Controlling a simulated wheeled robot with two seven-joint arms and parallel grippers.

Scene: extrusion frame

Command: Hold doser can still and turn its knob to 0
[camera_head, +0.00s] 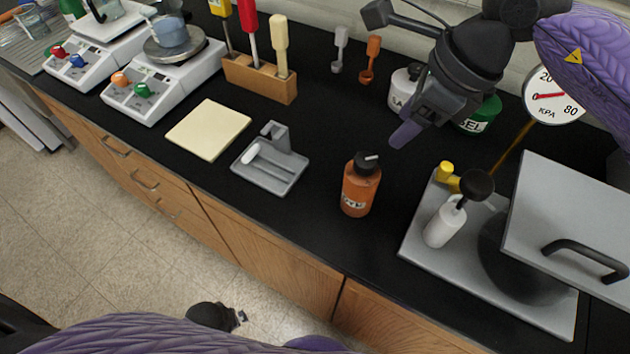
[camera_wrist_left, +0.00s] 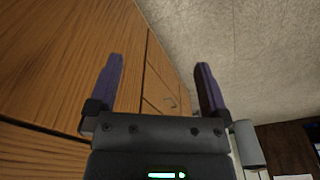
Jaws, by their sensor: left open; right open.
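The doser can appears to be the orange bottle (camera_head: 355,192) standing upright near the front edge of the black bench. Its black knob (camera_head: 367,164) on top carries a pale pointer mark; I cannot read any numbers. My right gripper (camera_head: 404,133) hangs above the bench, behind and right of the can, empty and apart from it. One purple finger shows clearly. My left gripper (camera_wrist_left: 160,78) is open and empty in the left wrist view, with wooden cabinet fronts and floor beyond it. It is away from the can.
A white bottle (camera_head: 403,88) and a green bottle (camera_head: 483,114) stand behind my right gripper. A grey tray (camera_head: 270,180) is left. Bench around the can is clear.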

